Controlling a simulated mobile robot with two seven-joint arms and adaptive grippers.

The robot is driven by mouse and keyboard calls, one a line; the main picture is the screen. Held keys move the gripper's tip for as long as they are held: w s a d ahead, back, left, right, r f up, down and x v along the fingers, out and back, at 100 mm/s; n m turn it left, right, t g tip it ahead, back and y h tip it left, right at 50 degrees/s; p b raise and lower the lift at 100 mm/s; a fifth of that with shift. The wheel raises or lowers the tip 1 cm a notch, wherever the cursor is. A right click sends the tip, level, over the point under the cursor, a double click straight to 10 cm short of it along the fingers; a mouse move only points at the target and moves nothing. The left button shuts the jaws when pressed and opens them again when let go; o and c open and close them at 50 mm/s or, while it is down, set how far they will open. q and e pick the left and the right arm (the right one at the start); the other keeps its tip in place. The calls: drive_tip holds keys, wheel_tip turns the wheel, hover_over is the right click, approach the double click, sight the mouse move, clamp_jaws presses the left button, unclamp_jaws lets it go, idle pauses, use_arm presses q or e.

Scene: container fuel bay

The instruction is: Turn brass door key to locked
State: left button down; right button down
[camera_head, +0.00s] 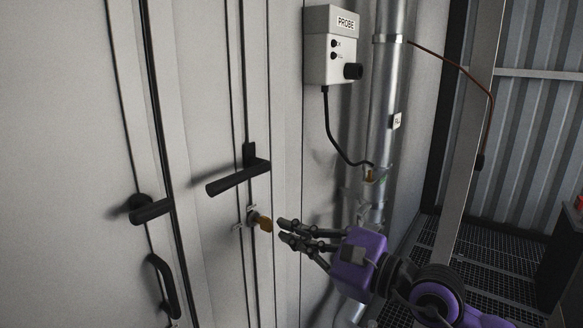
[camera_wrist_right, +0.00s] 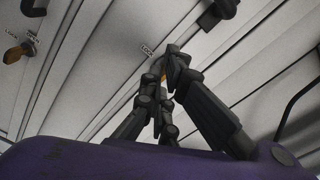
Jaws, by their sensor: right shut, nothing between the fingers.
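The brass door key (camera_head: 264,223) sits in its lock on the grey door, below a black lever handle (camera_head: 238,177). Its bow faces right, towards my right gripper. Small labels beside the lock are too small to read in the head view. My right gripper (camera_head: 283,229) is shut and empty, its fingertips close to the key's right side; I cannot tell if they touch. In the right wrist view the shut fingers (camera_wrist_right: 172,58) hide most of an orange-brass patch (camera_wrist_right: 168,76), likely the key. My left gripper is not in view.
A second black lever (camera_head: 152,210) and a black pull handle (camera_head: 163,282) are on the door's left. A PROBE box (camera_head: 328,60) and a metal pipe (camera_head: 388,80) stand right of the door. Another brass-coloured piece (camera_wrist_right: 18,52) shows in the right wrist view.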

sight(266, 224)
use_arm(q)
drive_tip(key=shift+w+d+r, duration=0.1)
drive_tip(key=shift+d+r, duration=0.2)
use_arm(e)
drive_tip(key=x, duration=0.5)
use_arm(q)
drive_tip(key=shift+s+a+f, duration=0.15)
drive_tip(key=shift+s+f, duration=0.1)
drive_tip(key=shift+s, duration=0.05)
use_arm(e)
drive_tip(key=shift+w+f, duration=0.1)
drive_tip(key=shift+f, duration=0.15)
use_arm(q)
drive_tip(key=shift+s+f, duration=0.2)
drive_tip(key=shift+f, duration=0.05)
use_arm(e)
drive_tip(key=shift+w+d+f, duration=0.25)
drive_tip(key=shift+f, duration=0.1)
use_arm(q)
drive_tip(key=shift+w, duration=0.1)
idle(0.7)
